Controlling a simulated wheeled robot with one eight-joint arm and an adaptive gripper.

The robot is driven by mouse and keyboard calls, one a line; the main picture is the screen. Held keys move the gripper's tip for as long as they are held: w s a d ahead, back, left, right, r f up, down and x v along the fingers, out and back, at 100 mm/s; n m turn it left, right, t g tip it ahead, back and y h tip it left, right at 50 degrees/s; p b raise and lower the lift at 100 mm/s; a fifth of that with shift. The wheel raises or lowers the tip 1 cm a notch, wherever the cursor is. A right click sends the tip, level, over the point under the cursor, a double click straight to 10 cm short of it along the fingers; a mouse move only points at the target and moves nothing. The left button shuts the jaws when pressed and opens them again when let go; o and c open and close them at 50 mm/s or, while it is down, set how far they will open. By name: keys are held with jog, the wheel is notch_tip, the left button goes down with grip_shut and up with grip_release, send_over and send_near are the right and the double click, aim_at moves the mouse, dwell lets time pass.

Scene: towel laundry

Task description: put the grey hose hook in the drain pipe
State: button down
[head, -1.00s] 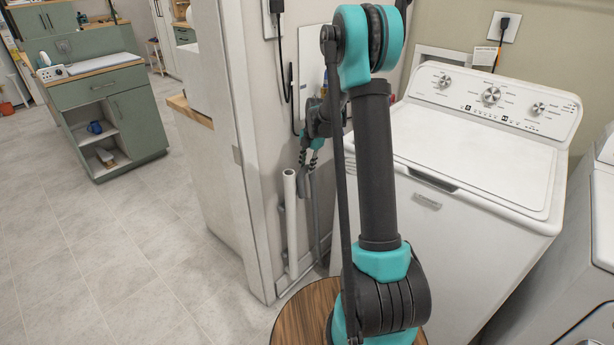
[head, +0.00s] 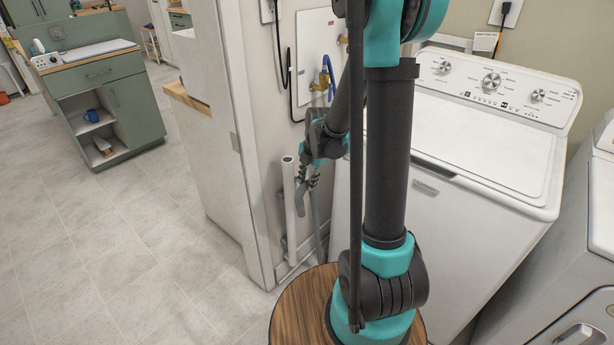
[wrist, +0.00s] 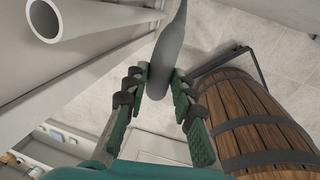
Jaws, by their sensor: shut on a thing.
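The white drain pipe (head: 290,205) stands upright by the wall, left of the washer. In the wrist view its open round mouth (wrist: 45,20) is at the upper left. My gripper (head: 306,180) is just right of the pipe's upper part in the head view. It also shows in the wrist view (wrist: 158,82), with its fingers shut on the grey hose hook (wrist: 165,65). The hook is outside the pipe, beside it. In the head view the curved hook (head: 301,204) points down and overlaps the pipe; whether they touch I cannot tell.
The white washer (head: 465,150) stands at the right, close to my arm. A white cabinet side (head: 225,150) is left of the pipe. A wall box with a blue-and-brass valve (head: 325,80) is above. Open tiled floor (head: 130,225) lies at the left.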

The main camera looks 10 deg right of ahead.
notch_tip(320, 180, up, 11)
jog(key=shift+f, duration=0.2)
dwell(0.7)
jog(key=shift+s, duration=0.1)
